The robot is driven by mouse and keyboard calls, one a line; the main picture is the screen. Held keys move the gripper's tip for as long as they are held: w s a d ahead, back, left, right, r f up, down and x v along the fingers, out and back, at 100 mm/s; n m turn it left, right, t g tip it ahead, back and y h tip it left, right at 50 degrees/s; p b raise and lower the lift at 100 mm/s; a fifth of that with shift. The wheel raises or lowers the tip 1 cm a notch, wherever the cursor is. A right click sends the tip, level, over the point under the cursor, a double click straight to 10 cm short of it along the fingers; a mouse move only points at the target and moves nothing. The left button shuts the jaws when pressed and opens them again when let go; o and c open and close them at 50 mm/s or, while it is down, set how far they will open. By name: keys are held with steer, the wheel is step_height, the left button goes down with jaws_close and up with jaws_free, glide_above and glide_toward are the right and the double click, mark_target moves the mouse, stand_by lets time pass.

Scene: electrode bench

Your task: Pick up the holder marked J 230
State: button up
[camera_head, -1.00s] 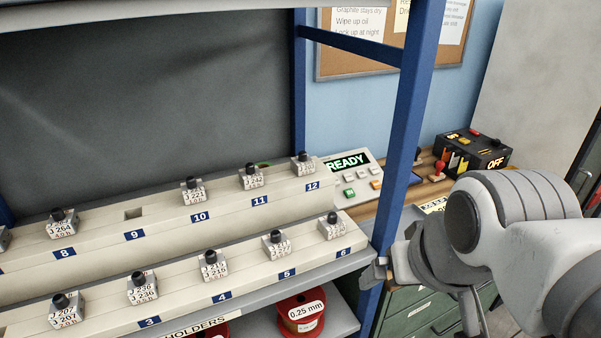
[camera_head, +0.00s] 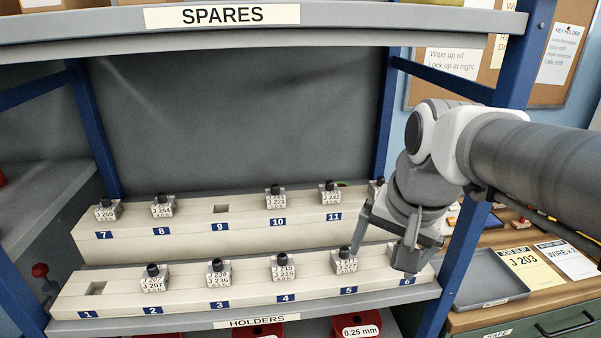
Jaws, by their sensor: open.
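Holders, pale blocks with black knobs, sit in two numbered racks in the head view. I can read J 207 (camera_head: 153,283) at slot 2, and labels resembling J 236 (camera_head: 218,278) at 3 and J 215 (camera_head: 284,271) at 4. The holder at slot 5 (camera_head: 344,264) and those at slots 7 (camera_head: 108,212), 8 (camera_head: 162,209), 10 (camera_head: 276,201) and 11 (camera_head: 331,196) are too small to read surely. No label clearly reads J 230. My gripper (camera_head: 382,258) is open, over the front rack's right end, between slots 5 and 6. It hides the slot 6 holder and most of slot 12.
Slots 1 (camera_head: 97,288) and 9 (camera_head: 221,209) are empty. A blue post (camera_head: 461,250) stands right of the racks, below the SPARES shelf (camera_head: 330,24). A grey tray (camera_head: 488,282) and a slip reading J 203 (camera_head: 524,275) lie on the bench at right.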

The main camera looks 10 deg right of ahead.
steer(key=w+d+m+g+p, duration=0.1)
steer(key=w+d+m+g, duration=0.1)
steer(key=w+d+m, duration=0.5)
steer(key=m+g+y, duration=0.1)
steer(key=m, duration=0.5)
glide_above(403, 241)
steer(key=f, duration=0.3)
steer(key=shift+d+p, duration=0.4)
steer(key=f, duration=0.5)
steer(key=a+f, duration=0.1)
steer(key=f, duration=0.1)
steer(key=shift+f, duration=0.25)
steer(key=shift+c, duration=0.3)
jaws_close()
steer(key=shift+r, duration=0.1)
